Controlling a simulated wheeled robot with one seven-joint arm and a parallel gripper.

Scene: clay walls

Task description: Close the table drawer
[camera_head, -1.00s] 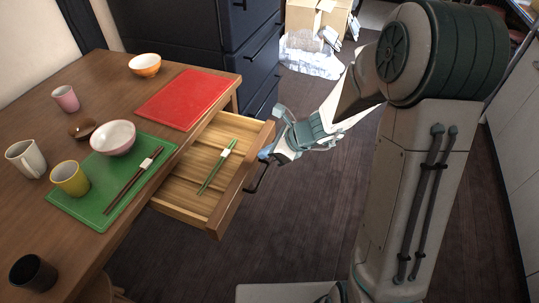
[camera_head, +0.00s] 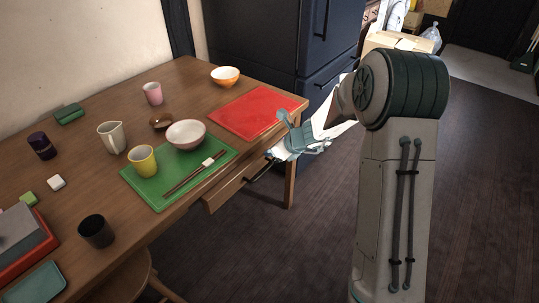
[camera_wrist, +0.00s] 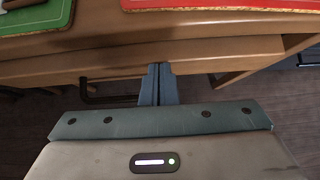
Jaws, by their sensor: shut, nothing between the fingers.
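The table drawer (camera_head: 228,188) is wooden and sits under the front edge of the table (camera_head: 172,82). It is almost fully in; its inside no longer shows, and its front seems to stand out slightly from the table edge. The drawer (camera_wrist: 220,48) also spans the wrist view, with part of its black handle (camera_wrist: 86,92) left of my fingers. My gripper (camera_head: 270,156) is shut and empty, with its fingertips at the drawer front. In the wrist view my fingertips (camera_wrist: 159,68) meet the front or come very close; contact is hard to tell.
On the table are a green mat (camera_head: 150,190) with a bowl, yellow cup and chopsticks, and a red mat (camera_head: 255,112). A dark cabinet (camera_head: 265,40) stands behind. A chair (camera_head: 125,280) is at the lower left. The floor at right is clear.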

